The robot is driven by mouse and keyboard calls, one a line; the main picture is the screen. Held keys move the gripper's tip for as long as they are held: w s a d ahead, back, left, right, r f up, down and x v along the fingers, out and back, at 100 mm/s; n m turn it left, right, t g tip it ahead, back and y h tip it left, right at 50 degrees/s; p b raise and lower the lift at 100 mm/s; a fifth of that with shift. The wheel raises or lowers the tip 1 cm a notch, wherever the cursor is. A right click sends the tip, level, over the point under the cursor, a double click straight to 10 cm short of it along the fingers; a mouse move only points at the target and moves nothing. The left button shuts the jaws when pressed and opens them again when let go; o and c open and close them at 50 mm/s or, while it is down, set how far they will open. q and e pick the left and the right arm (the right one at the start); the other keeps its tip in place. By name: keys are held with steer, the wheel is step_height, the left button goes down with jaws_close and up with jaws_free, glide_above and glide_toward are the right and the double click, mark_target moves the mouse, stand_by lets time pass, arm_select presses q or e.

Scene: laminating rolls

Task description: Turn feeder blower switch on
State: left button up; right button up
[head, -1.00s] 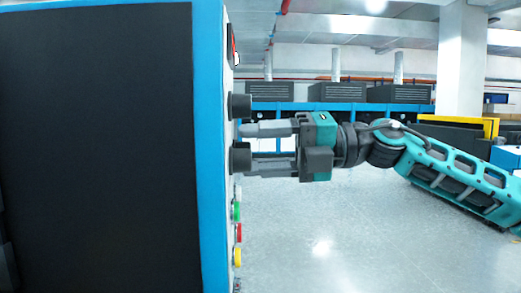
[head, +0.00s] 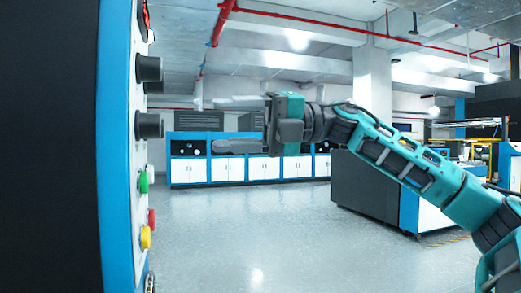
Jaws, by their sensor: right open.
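The control panel (head: 125,120) is seen almost edge-on on a blue and black machine at the left. Two black knobs stick out of it, an upper knob (head: 149,69) and a lower knob (head: 149,125). Below them are a green button (head: 143,182), a red button (head: 151,220) and a yellow button (head: 145,238). I cannot tell which control is the feeder blower switch; no labels are readable. My right gripper (head: 215,124) is open and empty, its fingers pointing left at about the lower knob's height, with a visible gap to it. My left gripper is out of view.
A row of blue and white cabinets (head: 250,170) stands at the back. A dark machine (head: 375,190) stands at the right behind my arm. The floor (head: 250,235) between is open.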

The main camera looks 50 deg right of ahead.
steer(key=b+v, duration=0.1)
steer(key=v, duration=0.3)
steer(key=shift+s+d, duration=0.15)
steer(key=shift+d, duration=0.05)
stand_by(0.3)
